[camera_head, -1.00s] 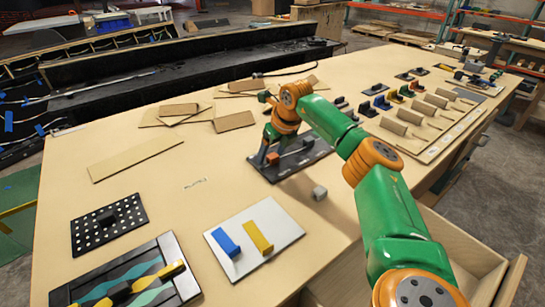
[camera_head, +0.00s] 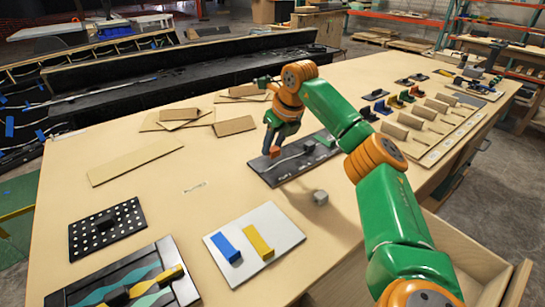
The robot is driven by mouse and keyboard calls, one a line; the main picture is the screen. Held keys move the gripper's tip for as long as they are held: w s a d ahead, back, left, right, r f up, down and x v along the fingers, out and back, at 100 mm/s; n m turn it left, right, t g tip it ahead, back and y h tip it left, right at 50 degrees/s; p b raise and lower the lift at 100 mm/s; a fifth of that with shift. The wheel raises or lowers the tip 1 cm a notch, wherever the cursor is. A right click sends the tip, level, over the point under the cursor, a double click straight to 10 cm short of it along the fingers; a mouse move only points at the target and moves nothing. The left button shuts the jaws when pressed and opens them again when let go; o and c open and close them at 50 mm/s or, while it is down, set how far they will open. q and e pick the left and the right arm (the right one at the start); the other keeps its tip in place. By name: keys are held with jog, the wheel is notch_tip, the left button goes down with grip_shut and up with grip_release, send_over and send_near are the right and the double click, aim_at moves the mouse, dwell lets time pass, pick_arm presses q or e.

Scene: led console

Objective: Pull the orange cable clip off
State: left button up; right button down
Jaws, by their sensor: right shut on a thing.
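The dark board (camera_head: 290,176) lies on the wooden table with a light cable (camera_head: 290,158) running along it. The small orange cable clip (camera_head: 274,152) shows at the tips of my right gripper (camera_head: 272,148), near the left end of the board. My right gripper points down and is shut on the clip. Whether the clip still touches the cable or the board is too small to tell. A small green block (camera_head: 329,142) is at the board's right end. My left gripper is not in view.
A small grey cube (camera_head: 320,198) stands on the table just in front of the board. A white plate (camera_head: 285,233) with blue and yellow bars, and a black perforated plate (camera_head: 90,240), lie nearer. Cardboard pieces (camera_head: 235,126) lie behind. Bare table lies left of the board.

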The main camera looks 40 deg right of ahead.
pick_arm(q)
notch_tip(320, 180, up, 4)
jog(key=p, duration=0.4)
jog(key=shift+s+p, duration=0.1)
jog(key=shift+p, duration=0.25)
pick_arm(e)
jog(key=s+a+r, duration=0.6)
jog(key=s+r, duration=0.5)
jog(key=r, duration=0.1)
jog(key=shift+s+a+r, duration=0.2)
jog(key=shift+s+r, duration=0.05)
jog(key=shift+r, duration=0.1)
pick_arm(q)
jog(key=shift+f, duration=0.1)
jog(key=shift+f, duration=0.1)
pick_arm(e)
jog(key=shift+w+f, duration=0.1)
jog(key=shift+f, duration=0.05)
